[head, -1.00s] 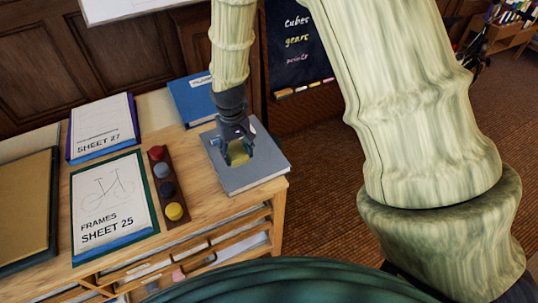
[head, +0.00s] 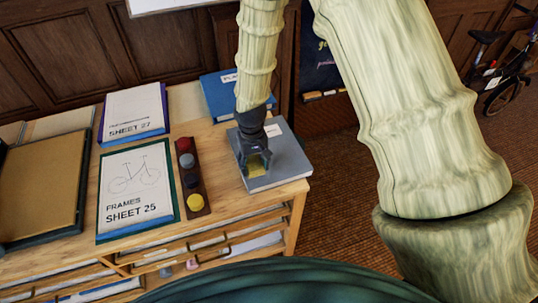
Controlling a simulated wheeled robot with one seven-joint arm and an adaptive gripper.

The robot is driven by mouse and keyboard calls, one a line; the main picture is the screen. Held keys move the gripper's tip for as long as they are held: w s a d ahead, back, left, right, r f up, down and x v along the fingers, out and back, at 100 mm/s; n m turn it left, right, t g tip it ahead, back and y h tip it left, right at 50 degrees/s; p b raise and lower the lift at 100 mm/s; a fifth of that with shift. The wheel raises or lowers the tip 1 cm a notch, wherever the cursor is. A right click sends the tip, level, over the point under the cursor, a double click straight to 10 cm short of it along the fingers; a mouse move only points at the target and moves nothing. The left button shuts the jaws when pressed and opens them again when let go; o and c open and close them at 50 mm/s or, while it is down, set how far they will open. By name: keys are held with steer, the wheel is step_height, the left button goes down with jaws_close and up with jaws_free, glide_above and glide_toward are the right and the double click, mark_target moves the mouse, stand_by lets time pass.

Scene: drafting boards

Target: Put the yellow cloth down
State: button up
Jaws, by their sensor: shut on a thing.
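The yellow cloth (head: 254,171) is a small patch of yellow between the fingers of my gripper (head: 256,174). My gripper points down over the grey book-like slab (head: 288,165) at the right end of the wooden cabinet top. It is shut on the cloth. The fingers hide part of the cloth, and I cannot tell whether the cloth touches the slab.
A dark strip (head: 180,176) with coloured knobs lies left of the slab. Left of it are the SHEET 25 board (head: 137,187) and the SHEET 27 stack (head: 134,110). A blue binder (head: 223,97) lies behind. Bare wood (head: 218,168) shows between strip and slab.

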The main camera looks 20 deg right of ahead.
steer(key=w+d, duration=0.1)
steer(key=d, duration=0.1)
steer(key=w+d+p, duration=0.1)
steer(key=d, duration=0.1)
steer(key=w+d+p, duration=0.1)
steer(key=d, duration=0.1)
steer(key=shift+w+d+f, duration=0.1)
steer(key=shift+w+f, duration=0.2)
steer(key=shift+f, duration=0.05)
steer(key=shift+f+p, duration=1)
steer(key=shift+f, duration=0.75)
steer(key=shift+f, duration=0.15)
steer(key=o, duration=1.3)
steer(key=shift+c, duration=0.2)
step_height(320, 180, up, 12)
steer(key=b, duration=0.4)
